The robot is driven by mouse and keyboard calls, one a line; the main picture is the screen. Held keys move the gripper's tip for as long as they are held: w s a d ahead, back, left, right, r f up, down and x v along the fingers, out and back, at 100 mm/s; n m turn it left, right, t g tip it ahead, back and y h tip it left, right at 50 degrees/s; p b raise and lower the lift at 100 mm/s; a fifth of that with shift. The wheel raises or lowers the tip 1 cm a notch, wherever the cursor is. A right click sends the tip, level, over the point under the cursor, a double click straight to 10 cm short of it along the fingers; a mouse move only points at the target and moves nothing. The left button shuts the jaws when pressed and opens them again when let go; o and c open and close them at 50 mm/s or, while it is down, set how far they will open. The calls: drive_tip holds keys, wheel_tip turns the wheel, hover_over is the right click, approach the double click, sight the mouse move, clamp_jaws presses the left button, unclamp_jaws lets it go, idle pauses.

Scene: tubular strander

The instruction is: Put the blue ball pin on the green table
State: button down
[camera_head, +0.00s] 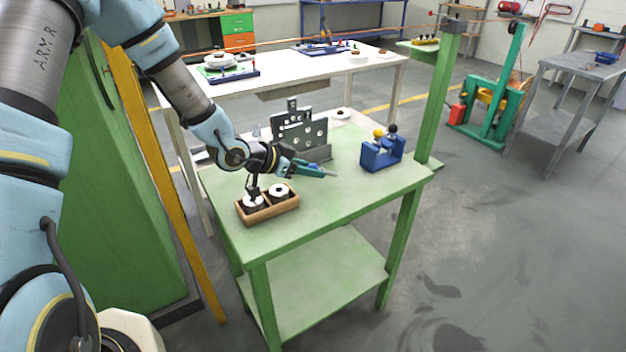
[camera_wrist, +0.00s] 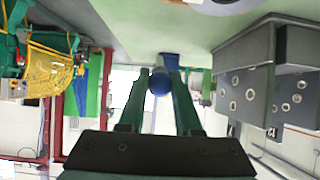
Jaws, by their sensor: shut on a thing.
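My gripper (camera_head: 322,172) is low over the green table (camera_head: 345,200), with its teal fingers pointing right. In the wrist view my gripper (camera_wrist: 160,88) is shut on the blue ball pin (camera_wrist: 160,82), whose round blue end shows between the fingertips. The rest of the pin is hidden in that view. In the head view the fingers mostly hide the pin, and only a thin tip shows beyond them. Whether the pin touches the table cannot be told.
A wooden tray (camera_head: 286,208) with round parts stands at the table's near left. A grey plate with holes (camera_head: 314,130) stands behind my gripper. A blue stand (camera_head: 381,156) with yellow and black knobs is at the right. The table's front right is bare.

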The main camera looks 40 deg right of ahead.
drive_tip(key=shift+f+p, duration=0.55)
drive_tip(key=shift+f, duration=1.65)
drive_tip(key=shift+f, duration=0.15)
drive_tip(key=c, duration=0.6)
unclamp_jaws()
drive_tip(key=shift+a+r, duration=0.1)
drive_tip(key=shift+r, duration=0.15)
drive_tip(key=b+v, duration=0.2)
drive_tip(key=v, duration=1)
